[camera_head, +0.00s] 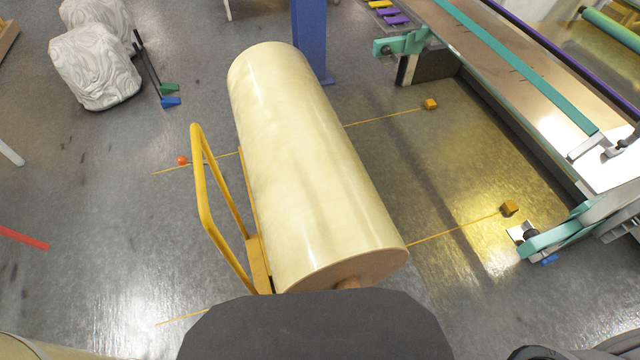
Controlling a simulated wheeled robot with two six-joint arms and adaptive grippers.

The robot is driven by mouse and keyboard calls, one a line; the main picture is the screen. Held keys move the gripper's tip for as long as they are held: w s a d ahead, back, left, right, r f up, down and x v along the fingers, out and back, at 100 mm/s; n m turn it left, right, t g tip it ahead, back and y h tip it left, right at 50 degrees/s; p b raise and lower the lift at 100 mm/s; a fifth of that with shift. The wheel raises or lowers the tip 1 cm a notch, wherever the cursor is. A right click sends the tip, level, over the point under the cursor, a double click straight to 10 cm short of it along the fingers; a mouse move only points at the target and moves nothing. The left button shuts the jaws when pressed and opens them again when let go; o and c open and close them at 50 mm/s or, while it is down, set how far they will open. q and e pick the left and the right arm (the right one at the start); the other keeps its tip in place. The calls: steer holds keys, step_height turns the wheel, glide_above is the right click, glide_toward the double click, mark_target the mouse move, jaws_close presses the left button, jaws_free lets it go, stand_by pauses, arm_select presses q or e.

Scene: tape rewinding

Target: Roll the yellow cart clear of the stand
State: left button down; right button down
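The yellow cart (259,266) stands mid-floor, its yellow tube handle (204,205) rising on the left side. A large cream roll (305,165) lies on the cart, its near end face with a brown core (348,283) toward me. The roll hides most of the cart's bed and its wheels. A long machine stand with teal brackets (565,232) is at the right, with a strip of bare floor between it and the roll. Neither of my grippers can be made out.
A blue post (310,40) stands close behind the roll's far end. Orange lines on the floor lead to small orange blocks (509,208), (430,104). Grey wrapped bundles (95,65) lie at the upper left. The floor left of the handle is largely clear.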

steer(key=shift+w, duration=0.2)
stand_by(0.4)
steer(key=c, duration=1.6)
jaws_free()
